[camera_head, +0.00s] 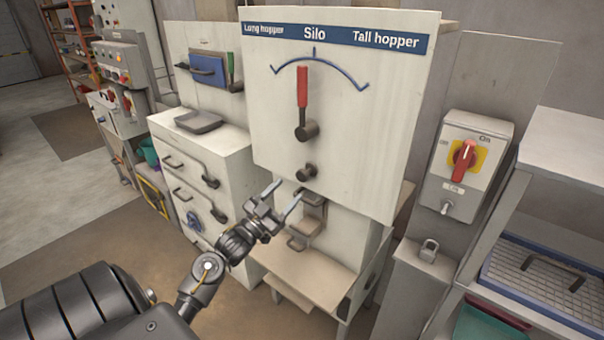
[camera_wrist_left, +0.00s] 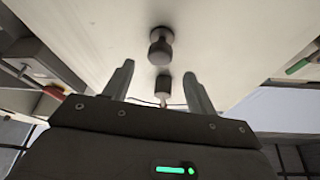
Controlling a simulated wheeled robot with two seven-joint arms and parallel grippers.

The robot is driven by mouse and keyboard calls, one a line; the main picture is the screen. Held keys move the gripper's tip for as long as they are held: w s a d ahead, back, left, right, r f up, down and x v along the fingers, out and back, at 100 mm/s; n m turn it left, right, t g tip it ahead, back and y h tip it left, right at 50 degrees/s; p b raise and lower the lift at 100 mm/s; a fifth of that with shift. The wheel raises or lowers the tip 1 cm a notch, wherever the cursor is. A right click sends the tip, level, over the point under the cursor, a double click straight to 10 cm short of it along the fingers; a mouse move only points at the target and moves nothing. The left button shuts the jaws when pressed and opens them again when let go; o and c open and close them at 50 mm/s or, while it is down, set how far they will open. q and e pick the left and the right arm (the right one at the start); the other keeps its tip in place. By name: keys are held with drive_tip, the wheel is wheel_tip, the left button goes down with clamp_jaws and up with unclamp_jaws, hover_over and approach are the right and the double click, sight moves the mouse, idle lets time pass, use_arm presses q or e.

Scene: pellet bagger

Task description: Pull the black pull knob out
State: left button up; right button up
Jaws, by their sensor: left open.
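The black pull knob (camera_head: 306,172) sticks out of the lower part of the pale silo panel (camera_head: 345,110), below the dark pivot of the red-handled lever (camera_head: 303,90). In the left wrist view the knob (camera_wrist_left: 160,45) shows as a dark round cap on a short stem, beyond the fingertips. My left gripper (camera_head: 286,197) is open and empty, below and left of the knob in the head view. The knob looks clear of the fingers. My right gripper is not in view.
A dark handle or latch (camera_head: 312,197) and a pale shelf (camera_head: 310,272) lie below the panel. A box with a red rotary switch (camera_head: 464,160) and a padlock (camera_head: 429,250) are to the right. A drawer cabinet (camera_head: 200,170) stands left. Open floor lies at left.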

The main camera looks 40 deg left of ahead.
sight(300, 177)
use_arm(q)
drive_tip(key=p+x, duration=0.1)
drive_tip(key=x, duration=0.5)
drive_tip(key=shift+w+p, duration=0.15)
drive_tip(key=shift+p, duration=0.2)
drive_tip(key=shift+w+r, duration=0.2)
drive_tip(key=shift+w, duration=0.5)
